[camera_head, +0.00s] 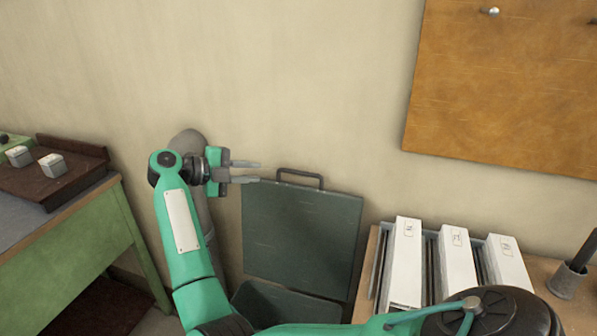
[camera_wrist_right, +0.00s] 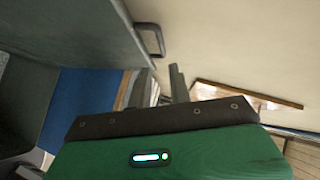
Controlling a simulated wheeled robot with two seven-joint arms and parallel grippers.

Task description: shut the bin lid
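The bin lid (camera_head: 302,232) is a dark grey-green panel standing raised, nearly upright, against the wall. Its bar handle (camera_head: 300,178) is at the top edge. The bin (camera_head: 285,303) shows below it with its top uncovered, partly hidden by my arm. My right gripper (camera_head: 258,172) is just left of the handle, its two fingers apart with nothing between them. In the right wrist view the fingers (camera_wrist_right: 178,84) show near the handle (camera_wrist_right: 152,40) and the lid (camera_wrist_right: 85,32), apart from the handle. My left gripper is out of view.
A wooden table at the right holds several white box files (camera_head: 457,262) and a dark cup (camera_head: 567,280). A green bench (camera_head: 75,255) with a brown tray (camera_head: 55,182) stands at the left. A wooden board (camera_head: 510,90) hangs on the wall. The wall area above the lid is clear.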

